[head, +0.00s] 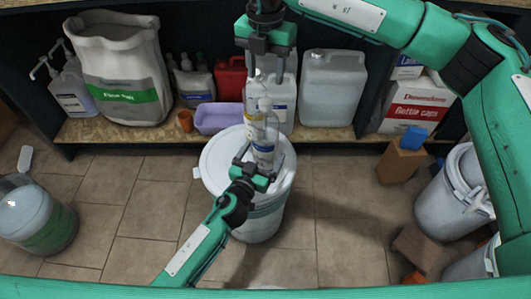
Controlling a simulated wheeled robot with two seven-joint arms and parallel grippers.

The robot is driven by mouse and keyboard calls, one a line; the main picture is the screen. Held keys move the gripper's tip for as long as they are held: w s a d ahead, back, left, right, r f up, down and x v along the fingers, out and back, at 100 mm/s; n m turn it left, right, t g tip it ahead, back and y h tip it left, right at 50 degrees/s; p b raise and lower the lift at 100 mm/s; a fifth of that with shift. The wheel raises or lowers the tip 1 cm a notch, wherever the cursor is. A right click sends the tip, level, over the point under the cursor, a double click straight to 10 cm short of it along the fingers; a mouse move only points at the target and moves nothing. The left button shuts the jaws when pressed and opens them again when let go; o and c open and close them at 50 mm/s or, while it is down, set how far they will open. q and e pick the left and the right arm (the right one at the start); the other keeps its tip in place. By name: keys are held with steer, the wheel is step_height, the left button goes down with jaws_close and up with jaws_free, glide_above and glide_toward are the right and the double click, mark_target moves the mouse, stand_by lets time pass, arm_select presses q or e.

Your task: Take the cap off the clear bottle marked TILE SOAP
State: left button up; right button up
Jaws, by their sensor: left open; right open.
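A clear bottle (259,103) with a pale label and blue and yellow marks stands upright on the white lid of a drum (218,160). The print is too small to read. Its top, with the cap (259,76), is small and partly crowded by my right gripper. My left gripper (260,154) is open low at the bottle, with a finger on either side; I cannot tell whether they touch it. My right gripper (266,72) comes down from above and is open around or just over the bottle's top; contact is unclear.
Behind the drum, a wooden shelf (345,142) holds a large white sack (118,75), a lilac tub (218,118), a red container (231,77) and a pale jerrycan (333,88). A blue item (413,137) sits by a wooden block (400,163) at right.

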mark_target(266, 101)
arm_select(q)
steer(key=shift+x, duration=1.9)
steer(key=c, duration=2)
arm_select(e)
steer(key=m, duration=1.3)
steer(key=shift+f, duration=4)
